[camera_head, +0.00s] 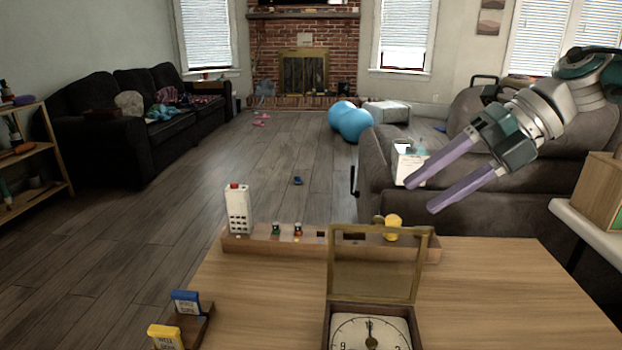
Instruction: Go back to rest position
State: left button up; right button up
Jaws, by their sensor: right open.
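My right gripper (420,197) is open and empty. Its two purple fingers are spread and point down and left, in the air above the far right side of the wooden table (500,285), in front of the grey sofa. My left gripper is not in view. A clock-like box (368,335) with a dial sits at the table's near edge, and its glass lid (377,262) stands up, open.
A long wooden block (300,243) with a white tower (238,208), small figures and a yellow piece (393,228) lies along the table's far edge. Blue (186,300) and yellow (165,337) blocks are at the left. The table's right side is clear.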

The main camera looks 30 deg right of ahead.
jog(key=w+a+r+m+t+y+p, duration=0.1)
jog(key=w+a+r+m+t+p, duration=0.3)
jog(key=a, duration=0.5)
jog(key=w+a+r+m+t+p, duration=0.2)
jog(key=a+r+m+t+p, duration=0.2)
jog(key=a+r+m+t, duration=0.3)
jog(key=s+f+m+g+h+p, duration=0.2)
jog(key=s+m+g+h+p, duration=0.8)
jog(key=s+m, duration=1.35)
jog(key=s+r+n+g+y+p, duration=0.1)
jog(key=s+r+n+p, duration=0.1)
jog(key=r+p, duration=1.6)
jog(key=s+r+n+g+y+p, duration=0.1)
jog(key=s+r+n+p, duration=0.2)
jog(key=r+p, duration=1.6)
jog(key=shift+g, duration=0.3)
